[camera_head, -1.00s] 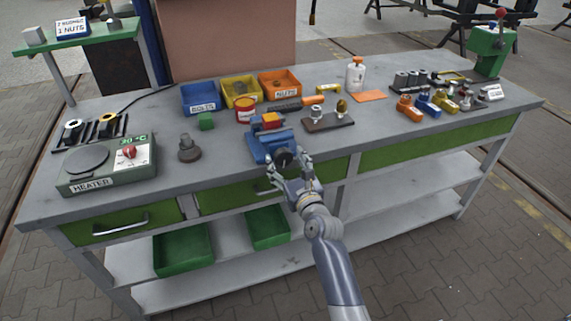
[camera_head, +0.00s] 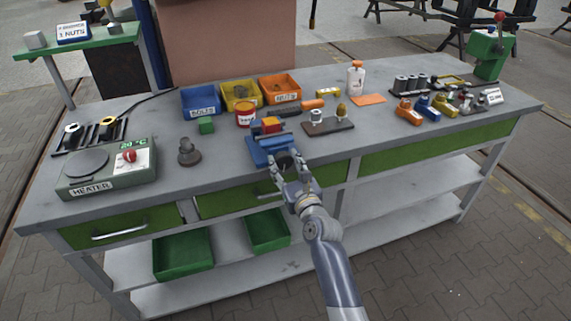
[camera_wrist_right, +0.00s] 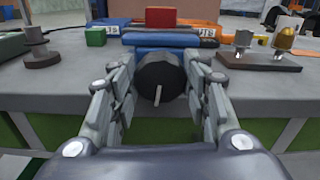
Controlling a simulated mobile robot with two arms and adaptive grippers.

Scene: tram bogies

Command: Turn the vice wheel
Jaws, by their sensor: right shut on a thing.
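The blue vice (camera_head: 262,151) stands at the front edge of the workbench, with a red and orange block (camera_head: 268,125) at its top. Its dark round wheel (camera_wrist_right: 161,82) faces me in the right wrist view, with a small light line on its face that stands nearly upright. My right gripper (camera_head: 289,168) is at the front of the vice, its fingers on either side of the wheel. In the right wrist view the right gripper (camera_wrist_right: 163,95) is shut on the wheel. My left gripper is not in view.
The heater (camera_head: 105,172) stands at the left of the bench (camera_head: 220,172). Blue, yellow and orange bins (camera_head: 280,87) stand behind the vice. A dark stand with two fittings (camera_head: 328,126) is right of it. A green drawer front (camera_head: 235,203) lies below.

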